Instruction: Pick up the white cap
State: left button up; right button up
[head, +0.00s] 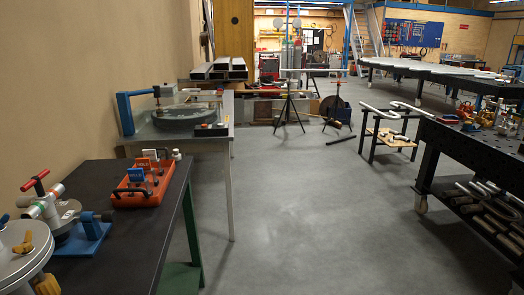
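A small pale, whitish piece (177,154) stands at the far right corner of the dark table (120,245), just behind an orange tray (136,194). It may be the white cap, but it is too small to tell for sure. Neither of my grippers is in view.
The orange tray holds blue, red and white parts. A blue clamp stand (85,236) and a round metal vessel (20,256) crowd the table's left. A grey table (195,131) stands behind. A black workbench (465,150) is at right. The floor (300,220) between is clear.

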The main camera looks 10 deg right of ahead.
aim_at(176, 156)
jog(key=z, duration=0.85)
jog(key=i, duration=2.65)
jog(key=u, duration=1.8)
